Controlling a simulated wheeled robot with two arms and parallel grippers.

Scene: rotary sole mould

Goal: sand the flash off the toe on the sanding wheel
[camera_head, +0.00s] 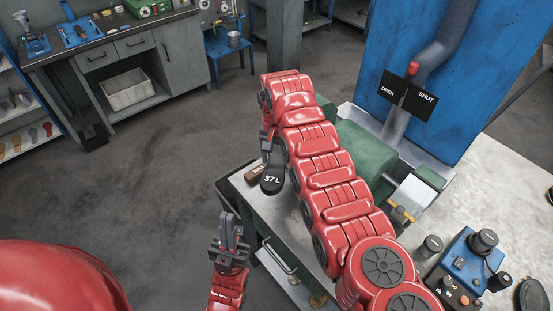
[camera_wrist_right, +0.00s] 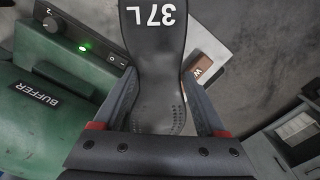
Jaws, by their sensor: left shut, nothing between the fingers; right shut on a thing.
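A black shoe sole marked 37 L (camera_head: 272,181) hangs from my right gripper (camera_head: 268,137), above the left edge of a grey bench. In the right wrist view the sole (camera_wrist_right: 155,62) lies between the two fingers of the right gripper (camera_wrist_right: 165,108), which is shut on it. Its far end is cut off by the picture's top edge. A green machine labelled BUFFER (camera_wrist_right: 38,125) stands left of the sole; a green light glows on its panel. My arm covers much of this machine (camera_head: 350,150) in the head view. I cannot make out the sanding wheel. My left gripper (camera_head: 231,232) is shut and empty.
A brown block (camera_head: 255,172) lies on the bench (camera_head: 235,187) beside the sole. A blue cabinet (camera_head: 470,60) with a lever and OPEN and SHUT signs stands behind. A blue control unit (camera_head: 466,265) sits at right. The floor at left is clear.

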